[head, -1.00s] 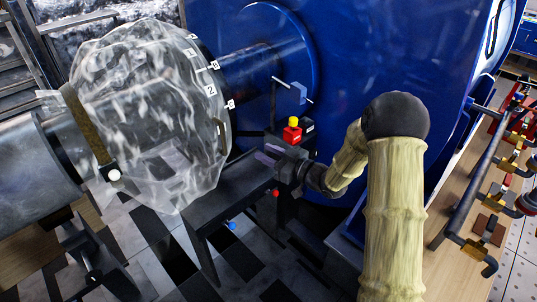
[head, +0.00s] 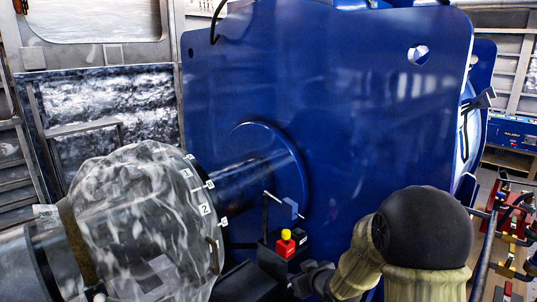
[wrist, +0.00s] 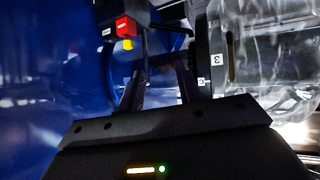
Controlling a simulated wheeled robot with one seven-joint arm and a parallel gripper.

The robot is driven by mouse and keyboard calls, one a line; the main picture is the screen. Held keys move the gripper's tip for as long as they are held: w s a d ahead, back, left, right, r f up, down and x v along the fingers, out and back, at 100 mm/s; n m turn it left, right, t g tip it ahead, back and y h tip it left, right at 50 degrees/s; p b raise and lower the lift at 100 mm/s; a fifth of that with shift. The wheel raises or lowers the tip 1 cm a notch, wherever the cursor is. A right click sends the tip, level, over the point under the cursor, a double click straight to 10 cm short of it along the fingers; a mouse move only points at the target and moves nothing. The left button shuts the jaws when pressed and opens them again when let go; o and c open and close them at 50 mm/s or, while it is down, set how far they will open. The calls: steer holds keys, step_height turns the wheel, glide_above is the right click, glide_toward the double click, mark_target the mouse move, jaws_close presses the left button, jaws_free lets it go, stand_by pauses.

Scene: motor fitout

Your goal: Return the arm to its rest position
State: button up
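My arm, with pale ribbed sleeves and a dark round elbow, rises at the lower right of the head view. Its dark gripper lies low in that view, just below a red block with a yellow knob, and its fingertips cannot be made out there. In the wrist view my gripper (wrist: 161,82) shows two dark fingers apart, with no held object visible between them. The red block (head: 285,245) also shows in the wrist view (wrist: 126,27), above and left of the fingers.
A large blue housing (head: 340,110) stands behind the arm. A dark shaft (head: 245,185) runs from it to a clear plastic-wrapped part (head: 135,215) with numbered tags. A thin rod with a blue piece (head: 290,208) stands near the red block.

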steer(key=s+d+r+m+g+h+p, duration=0.1)
steer(key=s+d+m+g, duration=0.1)
steer(key=s, duration=0.5)
steer(key=s+d+r+m+g+h+p, duration=0.1)
steer(key=s+d+r+m+g+p, duration=0.1)
steer(key=s, duration=0.6)
steer(key=s+d+r+m+g+h+p, duration=0.1)
steer(key=s+d+m+g+h, duration=0.1)
steer(key=s, duration=0.6)
steer(key=shift+d+r+g, duration=0.4)
steer(key=shift+g, duration=0.4)
steer(key=shift+w+a, duration=0.1)
steer(key=shift+w, duration=0.05)
